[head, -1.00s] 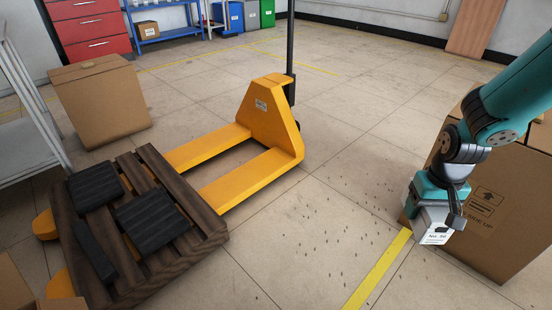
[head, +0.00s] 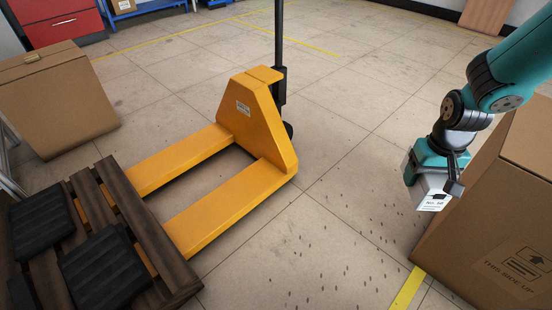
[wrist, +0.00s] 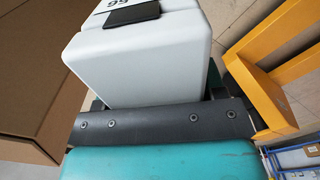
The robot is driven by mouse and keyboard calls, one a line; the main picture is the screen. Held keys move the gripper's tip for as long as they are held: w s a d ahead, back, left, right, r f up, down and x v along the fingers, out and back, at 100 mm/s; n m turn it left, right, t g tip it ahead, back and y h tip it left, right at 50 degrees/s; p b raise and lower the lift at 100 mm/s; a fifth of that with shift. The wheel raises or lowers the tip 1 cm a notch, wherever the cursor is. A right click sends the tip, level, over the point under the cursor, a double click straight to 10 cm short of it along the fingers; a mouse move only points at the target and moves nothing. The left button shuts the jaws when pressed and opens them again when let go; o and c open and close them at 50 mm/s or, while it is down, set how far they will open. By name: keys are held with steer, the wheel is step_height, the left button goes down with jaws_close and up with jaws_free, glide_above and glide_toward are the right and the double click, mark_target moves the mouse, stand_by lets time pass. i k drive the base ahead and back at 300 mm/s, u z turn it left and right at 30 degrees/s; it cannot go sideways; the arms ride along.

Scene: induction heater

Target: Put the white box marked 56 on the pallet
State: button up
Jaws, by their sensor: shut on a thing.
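The white box (head: 433,190) is held in my gripper (head: 437,178) above the floor at the right of the head view. In the wrist view the white box (wrist: 140,55) fills the upper middle, with a dark patch and part of the marking 56 on its face. My gripper is shut on it. The dark wooden pallet (head: 152,240) is at the lower left, well apart from the box, resting on the forks of a yellow pallet jack (head: 262,125). Several black slabs (head: 103,270) lie on the pallet. Its left and near parts are cut off by the frame.
A large cardboard box (head: 490,225) stands at the right, close beside my gripper. Another cardboard box (head: 60,100) is at the left behind the pallet. A red drawer cabinet (head: 60,25) stands at the back. The floor between the jack and my gripper is clear.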

mark_target(115, 201)
steer(key=u, duration=0.55)
steer(key=i, duration=0.9)
steer(key=u, duration=1.2)
steer(key=i, duration=0.4)
steer(key=u, duration=0.25)
